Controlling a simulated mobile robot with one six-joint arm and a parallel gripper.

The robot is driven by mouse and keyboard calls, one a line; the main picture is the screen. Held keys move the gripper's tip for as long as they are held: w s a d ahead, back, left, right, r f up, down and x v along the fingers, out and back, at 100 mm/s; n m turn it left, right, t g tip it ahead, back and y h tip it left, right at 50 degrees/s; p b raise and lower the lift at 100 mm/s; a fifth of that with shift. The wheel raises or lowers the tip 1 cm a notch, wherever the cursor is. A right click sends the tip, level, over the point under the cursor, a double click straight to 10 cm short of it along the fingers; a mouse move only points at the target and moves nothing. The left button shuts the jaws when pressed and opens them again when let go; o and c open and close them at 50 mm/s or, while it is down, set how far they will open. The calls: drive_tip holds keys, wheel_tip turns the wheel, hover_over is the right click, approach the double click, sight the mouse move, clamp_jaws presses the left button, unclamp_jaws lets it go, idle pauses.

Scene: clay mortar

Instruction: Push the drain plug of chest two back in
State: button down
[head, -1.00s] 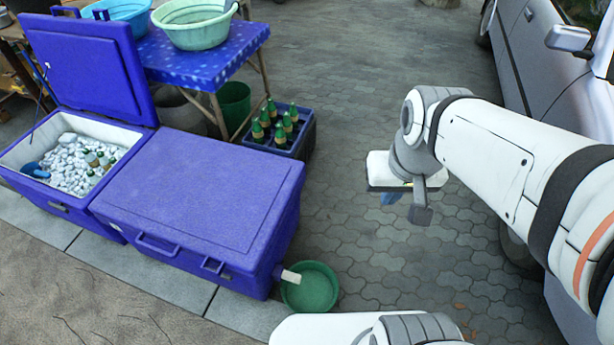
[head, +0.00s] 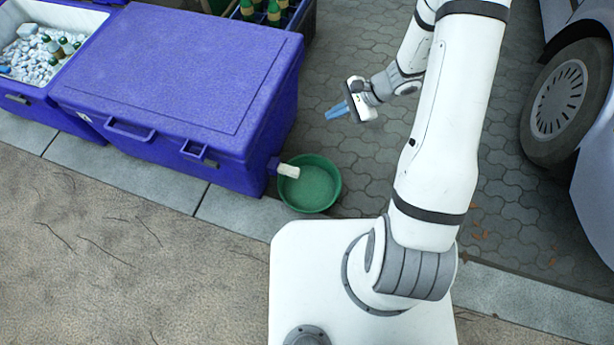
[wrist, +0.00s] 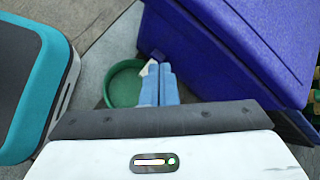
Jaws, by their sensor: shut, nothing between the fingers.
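The closed blue chest (head: 185,70) has a white drain plug (head: 288,171) sticking out of a blue boss low on its right end. The plug overhangs a green basin (head: 318,190) on the ground. In the wrist view, the plug (wrist: 147,69) is partly hidden behind my fingers, with the basin (wrist: 122,85) beside them and the chest (wrist: 235,45) to the right. My gripper (head: 335,113) has blue fingers, shut and empty. It hangs to the right of the chest's end, apart from the plug, with its fingers pointing left towards the chest.
An open chest (head: 38,95) with ice and bottles adjoins at left. A crate of green bottles (head: 270,15) stands behind. A car wheel (head: 566,105) is at right. A kerb runs along the front.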

sight(292, 172)
wheel_tip(292, 172, down, 35)
drive_tip(key=s+d+m+t+b, duration=0.2)
drive_tip(key=d+m+t+b, duration=0.1)
drive_tip(key=m+b, duration=0.65)
drive_tip(key=a+r+b+x, duration=0.1)
drive_tip(key=b+x, duration=0.4)
drive_tip(key=x, duration=0.8)
drive_tip(key=shift+a+r, duration=0.25)
drive_tip(key=shift+r, duration=0.15)
drive_tip(key=shift+w, duration=0.25)
